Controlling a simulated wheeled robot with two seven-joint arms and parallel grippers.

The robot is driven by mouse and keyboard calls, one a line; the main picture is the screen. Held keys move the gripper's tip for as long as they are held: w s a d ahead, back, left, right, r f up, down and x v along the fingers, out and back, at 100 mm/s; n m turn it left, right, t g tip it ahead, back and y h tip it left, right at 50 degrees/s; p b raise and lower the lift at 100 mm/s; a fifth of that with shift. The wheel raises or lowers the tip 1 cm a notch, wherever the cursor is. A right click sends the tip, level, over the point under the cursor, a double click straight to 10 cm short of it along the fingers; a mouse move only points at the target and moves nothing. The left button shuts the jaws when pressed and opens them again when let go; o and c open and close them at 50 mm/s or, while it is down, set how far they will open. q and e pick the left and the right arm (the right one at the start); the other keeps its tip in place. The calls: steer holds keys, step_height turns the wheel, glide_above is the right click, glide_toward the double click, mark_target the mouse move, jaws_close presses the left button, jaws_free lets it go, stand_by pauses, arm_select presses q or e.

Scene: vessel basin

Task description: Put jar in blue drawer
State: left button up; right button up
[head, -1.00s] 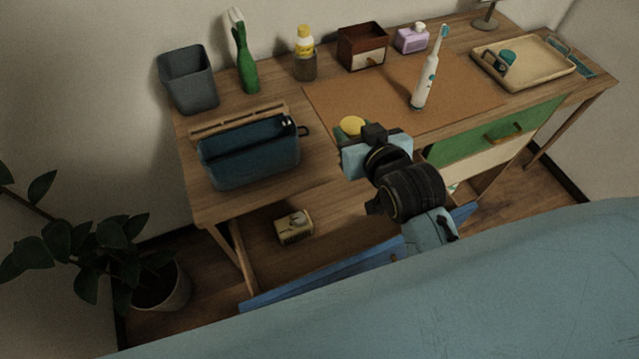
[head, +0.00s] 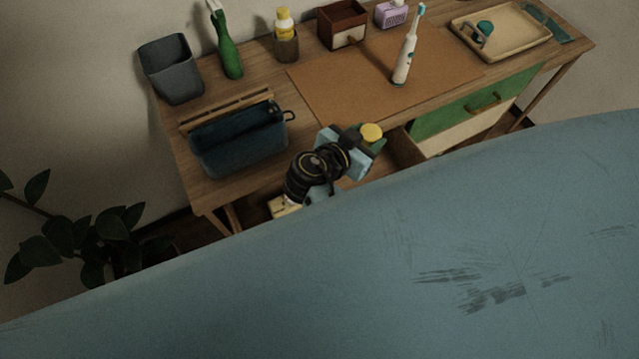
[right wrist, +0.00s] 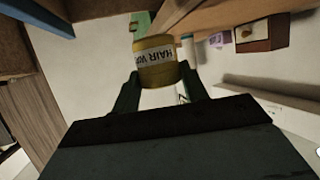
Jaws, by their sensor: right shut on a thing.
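The jar is small, with a yellow lid (head: 371,132). In the right wrist view the jar (right wrist: 157,65) is yellow-brown with a pale label that begins "HAIR". My right gripper (head: 362,143) is shut on the jar and holds it off the table, by the table's front edge. In the right wrist view the gripper's two fingers (right wrist: 160,82) stand on either side of the jar. In the head view the blue drawer is hidden behind my large blue body. A blue panel (right wrist: 45,14), likely its front, shows at upper left in the right wrist view. My left gripper is not in view.
A green drawer front (head: 480,105) with a handle is at the table's right front. A blue bin (head: 240,150), a grey bin (head: 170,75), a green bottle (head: 228,50) and a toothbrush (head: 405,60) stand on the table. The brown mat (head: 340,90) is largely bare.

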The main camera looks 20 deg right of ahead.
steer(key=shift+s+a+r+m+g+h, duration=0.1)
steer(key=shift+s+r+m+g+h, duration=0.1)
steer(key=shift+r+m+g, duration=0.25)
steer(key=shift+s+a+r+m+g+h, duration=0.1)
steer(key=shift+s+r+m+g, duration=0.05)
steer(key=shift+r+m+g, duration=0.25)
step_height(320, 180, down, 18)
steer(key=b, duration=0.3)
steer(key=shift+s+r, duration=0.1)
steer(key=shift+r, duration=0.05)
steer(key=shift+f+b, duration=0.7)
steer(key=shift+b, duration=0.1)
steer(key=o, duration=1)
steer(key=shift+r, duration=0.1)
